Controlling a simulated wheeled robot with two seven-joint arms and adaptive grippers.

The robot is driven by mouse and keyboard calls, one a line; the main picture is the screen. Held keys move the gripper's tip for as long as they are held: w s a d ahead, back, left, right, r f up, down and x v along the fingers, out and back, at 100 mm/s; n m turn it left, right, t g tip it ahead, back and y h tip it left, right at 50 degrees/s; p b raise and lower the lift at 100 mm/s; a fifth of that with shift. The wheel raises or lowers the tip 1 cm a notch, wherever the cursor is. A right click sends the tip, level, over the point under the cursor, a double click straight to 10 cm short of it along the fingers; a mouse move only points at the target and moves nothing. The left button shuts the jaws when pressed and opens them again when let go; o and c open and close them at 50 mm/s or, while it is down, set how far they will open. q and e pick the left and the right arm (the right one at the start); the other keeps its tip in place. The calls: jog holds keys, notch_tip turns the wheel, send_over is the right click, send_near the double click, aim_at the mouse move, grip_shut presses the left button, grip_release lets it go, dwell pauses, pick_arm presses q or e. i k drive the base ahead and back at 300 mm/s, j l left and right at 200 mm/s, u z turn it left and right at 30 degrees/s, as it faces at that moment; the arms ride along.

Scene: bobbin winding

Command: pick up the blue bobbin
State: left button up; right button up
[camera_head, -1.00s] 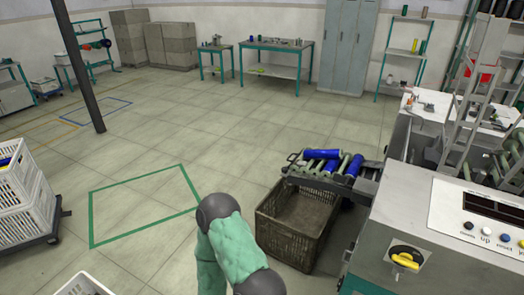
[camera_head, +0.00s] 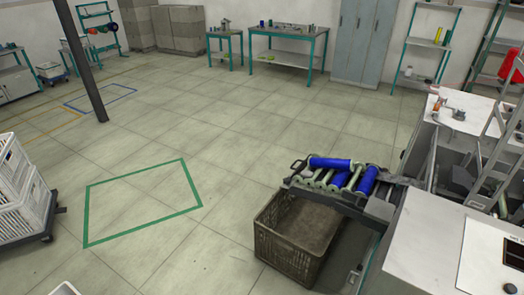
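Blue bobbins lie on a small roller rack at the left end of the machine. One blue bobbin (camera_head: 332,163) lies across the top at the back of the rack, roughly sideways. Another blue bobbin (camera_head: 367,181) lies slanted at the right side of the rack. More blue shows lower between the pale green rollers or bobbin ends, too small to tell apart. The rack (camera_head: 330,190) stands above the rim of a dark crate. Neither of my grippers is in view.
The dark crate (camera_head: 281,252) stands on the floor below the rack and looks empty. The grey machine (camera_head: 425,240) fills the right. White crates (camera_head: 22,205) stand at the left edge. A green floor outline (camera_head: 140,172) and the middle floor are clear. A dark post (camera_head: 84,60) rises at the left.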

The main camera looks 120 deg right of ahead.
aim_at(338, 164)
jog(key=l+u, duration=0.15)
jog(key=u, duration=0.25)
jog(key=k+l+u, duration=0.15)
jog(key=u, duration=0.3)
jog(key=l+u, duration=0.1)
jog(key=u, duration=0.3)
jog(key=k+l+u, duration=0.1)
jog(key=u, duration=0.35)
jog(key=k+u, duration=0.2)
jog(key=u, duration=0.2)
jog(key=k+l+u, duration=0.15)
jog(key=k+u, duration=1.3)
jog(key=u, duration=0.2)
jog(key=k+j+u, duration=0.1)
jog(key=k+u, duration=0.3)
jog(key=k+j+u, duration=0.15)
jog(key=u, duration=0.25)
jog(key=k+j+u, duration=0.3)
jog(key=i+l, duration=0.25)
jog(key=i, duration=0.05)
